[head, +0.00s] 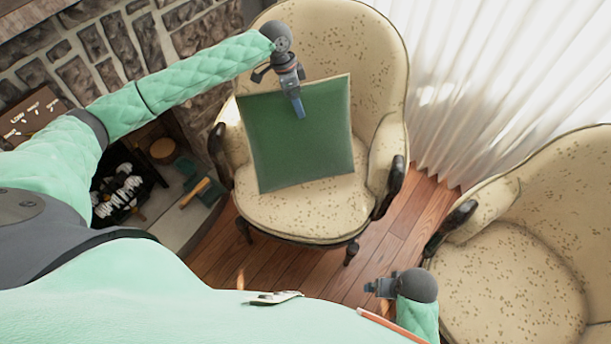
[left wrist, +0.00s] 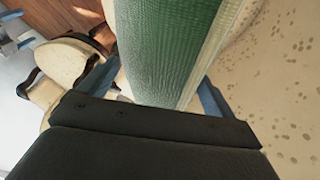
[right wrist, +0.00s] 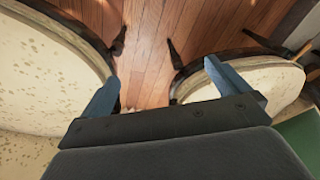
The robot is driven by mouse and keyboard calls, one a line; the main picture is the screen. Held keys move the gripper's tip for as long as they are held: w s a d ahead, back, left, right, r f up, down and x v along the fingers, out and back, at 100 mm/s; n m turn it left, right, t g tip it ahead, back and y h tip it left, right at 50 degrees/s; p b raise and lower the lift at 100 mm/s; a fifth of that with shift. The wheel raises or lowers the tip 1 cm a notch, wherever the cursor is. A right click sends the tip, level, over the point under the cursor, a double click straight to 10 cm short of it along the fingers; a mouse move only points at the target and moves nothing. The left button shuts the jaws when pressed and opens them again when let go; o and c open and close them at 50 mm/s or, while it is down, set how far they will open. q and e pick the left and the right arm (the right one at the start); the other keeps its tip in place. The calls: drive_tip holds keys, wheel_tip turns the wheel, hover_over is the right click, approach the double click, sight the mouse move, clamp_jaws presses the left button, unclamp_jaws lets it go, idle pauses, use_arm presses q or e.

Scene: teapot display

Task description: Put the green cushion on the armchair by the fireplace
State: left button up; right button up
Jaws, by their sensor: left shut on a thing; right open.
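The green cushion (head: 297,140) is square with a pale edge. It is upright and slightly tilted in front of the backrest of the armchair (head: 345,40) by the stone fireplace. Its lower edge is over the seat; I cannot tell whether it touches. My left gripper (head: 299,108) is shut on the cushion's upper part. In the left wrist view the cushion (left wrist: 170,50) fills the space between the fingers. My right gripper (head: 372,287) is open and empty, low in front of the chairs. In the right wrist view floor shows between its fingers.
A second, similar armchair (head: 510,280) stands at the right. The fireplace (head: 105,60) is at the left, with a grate holding logs (head: 120,192). White curtains (head: 500,70) hang behind. Bare wooden floor (head: 405,225) lies between the chairs.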

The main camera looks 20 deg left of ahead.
use_arm(q)
drive_tip(key=shift+w+a+r+m, duration=0.1)
drive_tip(key=shift+w+a+m, duration=0.6)
drive_tip(key=shift+w, duration=0.1)
drive_tip(key=shift+f, duration=0.2)
wheel_tip(320, 180, down, 5)
drive_tip(key=shift+f+p, duration=0.1)
drive_tip(key=shift+p, duration=0.65)
drive_tip(key=shift+f+p, duration=0.55)
drive_tip(key=shift+f, duration=1.65)
drive_tip(key=o, duration=1.4)
drive_tip(key=shift+f, duration=0.1)
drive_tip(key=shift+c, duration=0.2)
use_arm(e)
wheel_tip(320, 180, down, 11)
drive_tip(key=shift+d, duration=0.25)
drive_tip(key=shift+s, duration=0.15)
